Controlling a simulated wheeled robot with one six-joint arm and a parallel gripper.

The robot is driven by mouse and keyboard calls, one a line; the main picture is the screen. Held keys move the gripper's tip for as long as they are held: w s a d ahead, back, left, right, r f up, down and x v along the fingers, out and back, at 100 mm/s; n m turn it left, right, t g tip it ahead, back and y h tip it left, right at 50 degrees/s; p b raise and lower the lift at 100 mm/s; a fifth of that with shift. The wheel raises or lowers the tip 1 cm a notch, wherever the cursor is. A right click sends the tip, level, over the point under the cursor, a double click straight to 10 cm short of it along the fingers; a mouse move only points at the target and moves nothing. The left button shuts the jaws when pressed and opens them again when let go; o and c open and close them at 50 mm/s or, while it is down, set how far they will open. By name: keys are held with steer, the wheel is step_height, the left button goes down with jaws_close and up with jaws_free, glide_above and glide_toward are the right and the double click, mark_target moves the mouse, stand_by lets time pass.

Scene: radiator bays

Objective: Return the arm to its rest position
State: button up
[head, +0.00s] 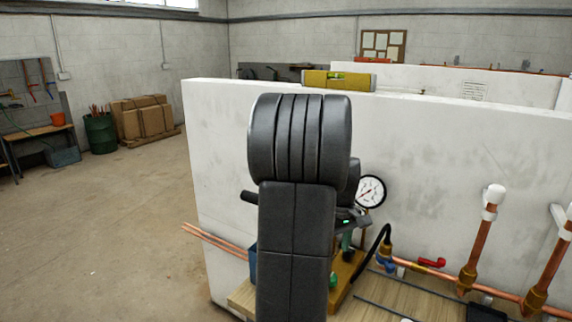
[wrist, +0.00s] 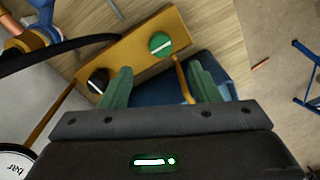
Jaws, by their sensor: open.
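My dark arm (head: 295,200) stands upright in the middle of the head view and hides much of the work area behind it. My gripper (wrist: 159,70) is open in the wrist view, its two green fingers spread apart with nothing held between them. It hovers over or beside a yellow-brown block (wrist: 135,50) with a green knob (wrist: 160,44) and a black knob (wrist: 98,80). In the head view only a small part of my gripper (head: 347,240) shows, right of the arm; its exact height above the block is unclear.
A white wall panel (head: 450,170) stands close behind, with a pressure gauge (head: 370,191) and copper pipes (head: 473,245) in front. A black hose (head: 372,255) curves near the block. A blue bin (wrist: 160,92) lies under the fingers. Open floor (head: 110,230) is at left.

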step_height(320, 180, down, 9)
steer(key=shift+s+a+f, duration=0.1)
steer(key=shift+a+f, duration=0.05)
stand_by(0.4)
